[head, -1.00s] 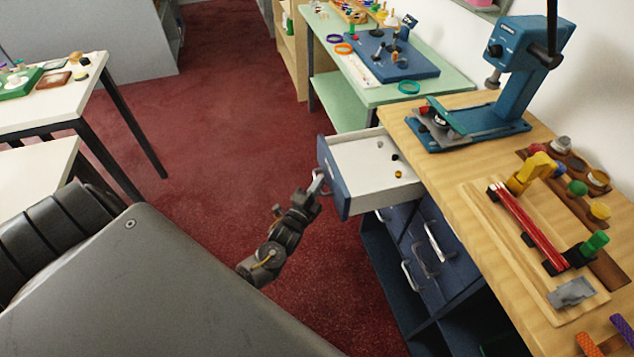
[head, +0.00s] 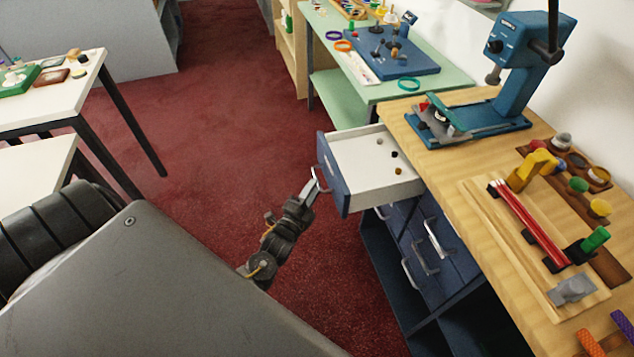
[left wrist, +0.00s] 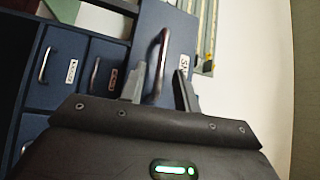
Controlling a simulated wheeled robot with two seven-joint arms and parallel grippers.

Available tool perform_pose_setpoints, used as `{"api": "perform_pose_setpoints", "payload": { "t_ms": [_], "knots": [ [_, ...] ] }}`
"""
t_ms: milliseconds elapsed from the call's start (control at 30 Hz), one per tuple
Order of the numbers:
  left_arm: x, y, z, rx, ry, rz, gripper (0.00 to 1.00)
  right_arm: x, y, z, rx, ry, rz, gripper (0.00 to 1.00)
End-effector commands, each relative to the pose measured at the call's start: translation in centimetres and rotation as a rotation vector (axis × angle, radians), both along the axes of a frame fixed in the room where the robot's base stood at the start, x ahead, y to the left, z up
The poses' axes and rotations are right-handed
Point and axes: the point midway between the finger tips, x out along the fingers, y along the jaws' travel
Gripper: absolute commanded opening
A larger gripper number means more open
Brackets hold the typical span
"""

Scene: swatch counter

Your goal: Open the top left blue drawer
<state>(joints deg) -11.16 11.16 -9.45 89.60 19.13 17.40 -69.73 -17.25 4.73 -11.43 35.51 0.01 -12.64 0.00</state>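The top left blue drawer (head: 334,182) stands pulled well out of the wooden-topped counter. Its white inside (head: 358,163) shows, with a few small items in it. My left gripper (head: 314,186) is at the drawer's handle. In the left wrist view, the fingers of my left gripper (left wrist: 159,82) are spread, with the metal handle (left wrist: 163,45) between them and a gap to the finger on the right. The blue drawer front (left wrist: 178,35) with a white label is behind the handle. My right gripper is in neither view.
Other closed blue drawers (head: 425,250) with metal handles lie below and to the right. The counter top (head: 455,165) carries a blue press (head: 525,65) and a wooden board of tools. A green table (head: 440,78) stands behind. Red floor (head: 220,130) is free left of the drawer.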

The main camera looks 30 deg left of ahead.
Motion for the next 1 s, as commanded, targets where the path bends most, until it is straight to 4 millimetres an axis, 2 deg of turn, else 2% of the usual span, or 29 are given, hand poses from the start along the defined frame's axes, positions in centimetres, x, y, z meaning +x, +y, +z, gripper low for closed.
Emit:
{"api": "perform_pose_setpoints", "payload": {
  "t_ms": [33, 200, 400, 700, 1000],
  "knots": [
    [-1.2, -0.1, -0.4, 0.0, 0.003, -0.001, 0.32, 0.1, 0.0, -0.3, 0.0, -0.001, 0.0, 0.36],
    [-4.4, -0.5, -0.8, 0.0, 0.003, -0.001, 0.32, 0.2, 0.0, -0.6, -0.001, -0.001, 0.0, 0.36],
    [-6.5, -0.7, -1.0, 0.0, 0.002, -0.001, 0.32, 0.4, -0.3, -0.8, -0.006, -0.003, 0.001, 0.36],
    [-7.0, -0.7, -0.9, 0.0, 0.0, -0.001, 0.32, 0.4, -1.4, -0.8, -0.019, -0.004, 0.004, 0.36],
    [-7.0, -0.7, -0.9, 0.0, 0.0, -0.001, 0.32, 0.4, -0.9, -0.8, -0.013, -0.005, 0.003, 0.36]
  ]
}}
